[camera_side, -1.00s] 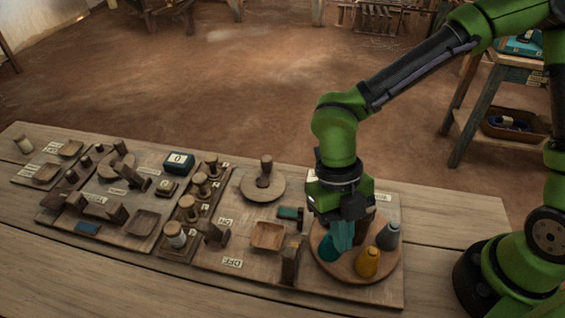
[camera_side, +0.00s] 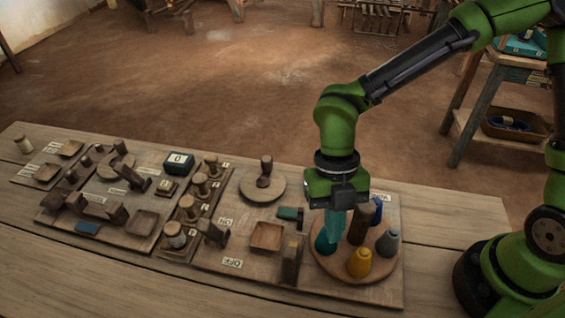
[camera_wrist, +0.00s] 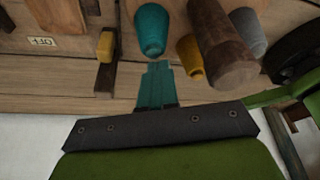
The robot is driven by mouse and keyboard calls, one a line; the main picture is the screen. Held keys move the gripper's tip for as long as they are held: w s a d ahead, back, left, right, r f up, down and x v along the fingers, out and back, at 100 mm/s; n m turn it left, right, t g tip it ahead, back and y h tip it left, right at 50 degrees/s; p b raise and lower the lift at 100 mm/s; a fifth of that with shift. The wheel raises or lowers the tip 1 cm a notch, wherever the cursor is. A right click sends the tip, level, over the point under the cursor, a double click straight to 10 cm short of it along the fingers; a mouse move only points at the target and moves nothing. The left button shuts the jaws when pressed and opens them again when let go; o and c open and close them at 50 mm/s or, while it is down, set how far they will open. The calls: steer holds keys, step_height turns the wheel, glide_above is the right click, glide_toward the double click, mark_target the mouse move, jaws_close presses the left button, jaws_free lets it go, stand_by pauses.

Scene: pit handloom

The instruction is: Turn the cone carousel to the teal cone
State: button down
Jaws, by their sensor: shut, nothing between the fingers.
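The cone carousel (camera_side: 340,265) is a round wooden disc with a dark brown central post (camera_side: 361,221). The teal cone (camera_side: 321,243) stands on its left side, a yellow cone (camera_side: 359,264) at the front, a grey cone (camera_side: 388,243) at the right and a blue cone (camera_side: 378,209) at the back. My gripper (camera_side: 334,238) is shut and empty, its teal fingers pointing down beside the teal cone and partly covering it. In the wrist view the fingertips (camera_wrist: 158,66) lie close to the teal cone (camera_wrist: 152,30); I cannot tell whether they touch.
A wooden block with a yellow mark (camera_side: 292,262) stands just left of the carousel. Left of it are a square tray (camera_side: 266,236), a round disc with a knob (camera_side: 262,190) and an OFF label (camera_side: 231,263). The table front (camera_side: 120,285) is clear.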

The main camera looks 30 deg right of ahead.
steer(key=m, duration=0.1)
steer(key=w+m, duration=0.1)
steer(key=w+m+y, duration=0.1)
steer(key=shift+d+m+t, duration=0.25)
steer(key=shift+m+t, duration=0.05)
steer(key=shift+w+d, duration=0.15)
steer(key=shift+w, duration=0.15)
stand_by(0.4)
